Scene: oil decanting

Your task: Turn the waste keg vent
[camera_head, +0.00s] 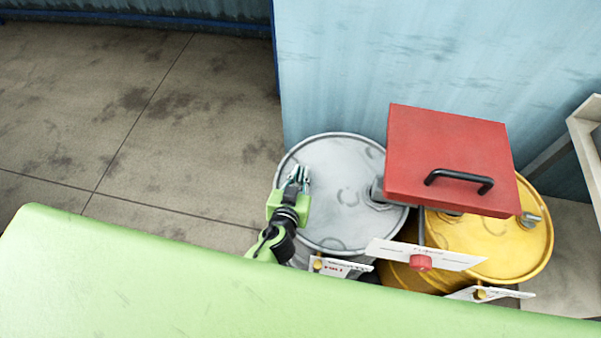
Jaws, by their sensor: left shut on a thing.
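A grey keg (340,212) stands upright beside a yellow keg (488,262). My left gripper (301,178) is over the left part of the grey keg's top, shut on a small fitting that looks like its vent. The fingers hide most of this fitting, so its angle cannot be told. On the yellow keg, a small metal fitting (530,219) shows near the right rim. I cannot read from the labels which keg is the waste one. My right gripper is not in view.
A red square lid or box (418,150) with a black handle (460,178) overhangs both kegs. White tags (343,267) and a red knob (421,263) are at the kegs' front. A blue wall (400,60) is behind. Floor (150,130) at left is clear.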

